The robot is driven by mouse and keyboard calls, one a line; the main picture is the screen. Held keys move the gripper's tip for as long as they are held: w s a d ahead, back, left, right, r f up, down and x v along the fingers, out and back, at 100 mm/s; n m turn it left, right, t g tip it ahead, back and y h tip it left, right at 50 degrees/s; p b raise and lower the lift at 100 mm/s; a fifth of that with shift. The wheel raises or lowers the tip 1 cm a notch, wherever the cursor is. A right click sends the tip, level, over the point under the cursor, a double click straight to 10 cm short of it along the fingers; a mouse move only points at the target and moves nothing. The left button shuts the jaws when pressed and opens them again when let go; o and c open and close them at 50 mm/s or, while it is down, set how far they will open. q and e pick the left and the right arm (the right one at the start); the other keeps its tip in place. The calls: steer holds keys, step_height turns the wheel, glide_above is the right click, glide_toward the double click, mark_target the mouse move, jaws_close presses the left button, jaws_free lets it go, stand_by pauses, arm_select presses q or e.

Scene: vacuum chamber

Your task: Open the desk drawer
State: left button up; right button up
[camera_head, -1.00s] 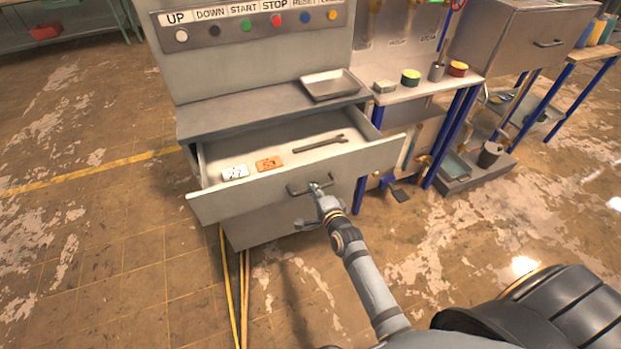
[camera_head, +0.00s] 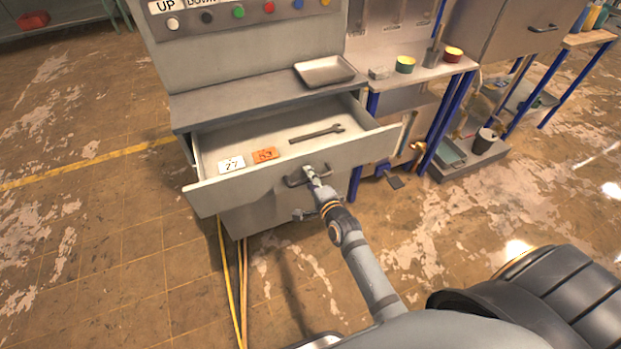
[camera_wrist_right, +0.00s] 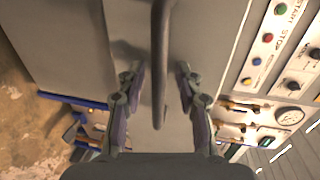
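The desk drawer (camera_head: 238,187) is pulled out of the grey desk, and its inside shows from above. Its dark bar handle (camera_head: 293,182) is on the front panel. My right gripper (camera_head: 309,190) is at this handle. In the right wrist view the handle (camera_wrist_right: 160,70) runs between the two spread fingers of my right gripper (camera_wrist_right: 158,82), with a gap on each side. The gripper is open around the handle. My left gripper is not in view.
In the drawer lie a white card (camera_head: 231,164), an orange card (camera_head: 265,155) and a wrench (camera_head: 318,134). A metal tray (camera_head: 324,71) stands on the desk top (camera_head: 230,103). A workbench with blue legs (camera_head: 451,117) stands close on the right. Floor in front is mostly clear.

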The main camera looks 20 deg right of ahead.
steer(key=shift+s, duration=0.25)
steer(key=v, duration=1.1)
steer(key=shift+s, duration=0.25)
